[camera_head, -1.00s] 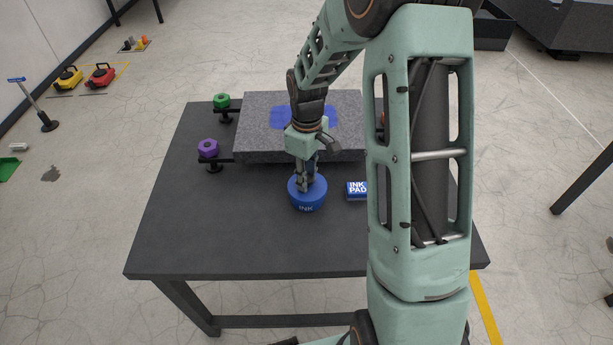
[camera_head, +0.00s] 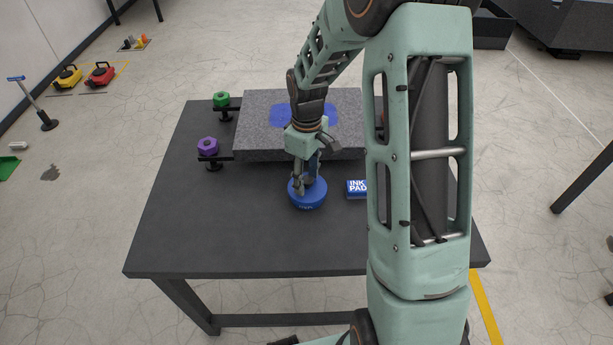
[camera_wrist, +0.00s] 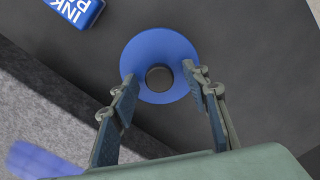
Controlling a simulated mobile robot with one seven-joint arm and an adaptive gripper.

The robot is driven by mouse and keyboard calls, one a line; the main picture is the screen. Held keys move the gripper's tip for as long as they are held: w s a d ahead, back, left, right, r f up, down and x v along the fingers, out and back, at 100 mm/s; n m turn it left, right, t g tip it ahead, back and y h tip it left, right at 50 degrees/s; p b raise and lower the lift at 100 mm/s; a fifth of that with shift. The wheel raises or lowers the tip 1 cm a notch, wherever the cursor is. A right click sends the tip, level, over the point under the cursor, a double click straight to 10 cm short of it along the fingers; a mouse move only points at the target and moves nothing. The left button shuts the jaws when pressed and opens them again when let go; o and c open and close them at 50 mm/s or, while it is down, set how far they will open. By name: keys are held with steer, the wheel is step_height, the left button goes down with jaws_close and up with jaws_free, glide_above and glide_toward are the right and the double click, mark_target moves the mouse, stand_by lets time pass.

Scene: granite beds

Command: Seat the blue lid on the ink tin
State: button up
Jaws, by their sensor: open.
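The blue lid (camera_head: 319,192) lies level on top of the ink tin (camera_head: 306,207), near the middle of the dark table. Only a low strip of the tin with part of its white lettering shows below the lid. In the wrist view the lid is a blue disc (camera_wrist: 160,45) with a dark round knob (camera_wrist: 159,78) at its centre, and it hides the tin. My gripper (camera_wrist: 161,77) is open, with one finger on each side of the knob and clear gaps between. In the head view my gripper (camera_head: 306,188) is low over the lid.
A blue ink pad box (camera_head: 356,189) lies right of the tin, partly behind my arm. A granite slab (camera_head: 255,140) with a blue patch stands behind. Purple (camera_head: 208,145) and green (camera_head: 221,99) knobs are at its left. The table's front left (camera_head: 200,235) is clear.

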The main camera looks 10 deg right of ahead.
mark_target(307, 179)
step_height(307, 179, up, 12)
stand_by(0.6)
